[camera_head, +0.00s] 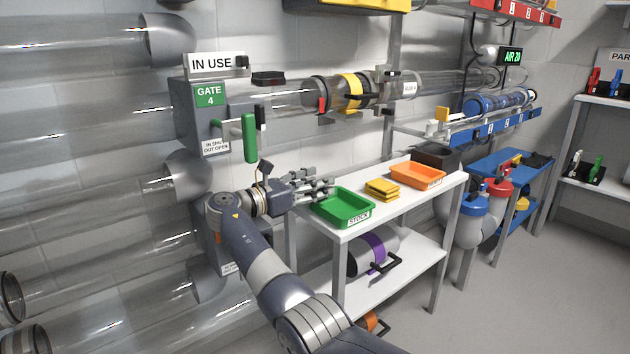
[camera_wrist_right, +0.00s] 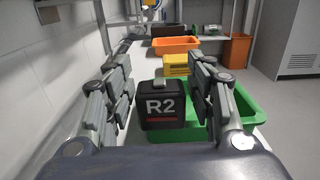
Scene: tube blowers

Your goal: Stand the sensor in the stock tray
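A small black box marked R2, which looks like the sensor (camera_wrist_right: 162,106), shows upright between the fingers of my right gripper (camera_wrist_right: 162,85) in the right wrist view. In the head view my right gripper (camera_head: 322,187) is at the left end of the stock tray (camera_head: 358,214), on the white table. I cannot make out the box there. The visible tray interior looks empty. My left gripper is out of view.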

